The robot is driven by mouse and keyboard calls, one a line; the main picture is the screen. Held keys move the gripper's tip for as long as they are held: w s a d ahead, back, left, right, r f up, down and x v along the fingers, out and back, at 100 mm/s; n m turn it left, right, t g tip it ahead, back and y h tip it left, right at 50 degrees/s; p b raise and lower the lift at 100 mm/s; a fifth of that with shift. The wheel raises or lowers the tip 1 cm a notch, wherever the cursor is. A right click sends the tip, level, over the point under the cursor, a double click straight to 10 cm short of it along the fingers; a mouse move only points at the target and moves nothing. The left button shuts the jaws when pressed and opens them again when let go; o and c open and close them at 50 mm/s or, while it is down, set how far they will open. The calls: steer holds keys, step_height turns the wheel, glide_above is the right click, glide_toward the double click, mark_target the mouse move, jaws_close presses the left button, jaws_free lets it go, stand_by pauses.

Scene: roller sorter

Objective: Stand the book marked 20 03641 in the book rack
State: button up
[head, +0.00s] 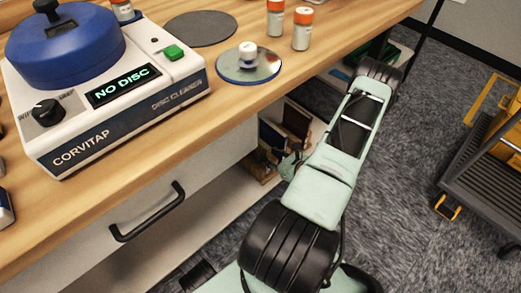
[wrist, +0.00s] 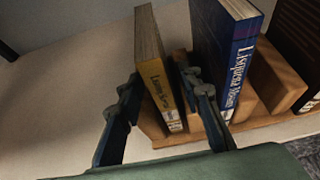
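A yellow book (wrist: 158,86) stands slightly tilted in the wooden book rack (wrist: 188,136), its spine toward me. A small white label shows low on its spine, too small to read, so I cannot tell if it is 20 03641. My gripper (wrist: 160,86) has one finger on each side of this book, with small gaps showing, and looks open. In the head view my gripper (head: 291,165) is beside the rack (head: 262,172) on the low shelf, partly hidden by my arm.
A blue book (wrist: 228,52) stands right of the yellow one, with a dark brown book (wrist: 298,45) farther right. The shelf (wrist: 65,105) left of the rack is clear. Above are the worktop (head: 240,104), disc cleaner (head: 130,110) and drawer handle (head: 148,213). A cart (head: 485,190) stands at right.

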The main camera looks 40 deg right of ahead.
steer(key=p+v, duration=0.1)
steer(key=v, duration=0.6)
stand_by(0.4)
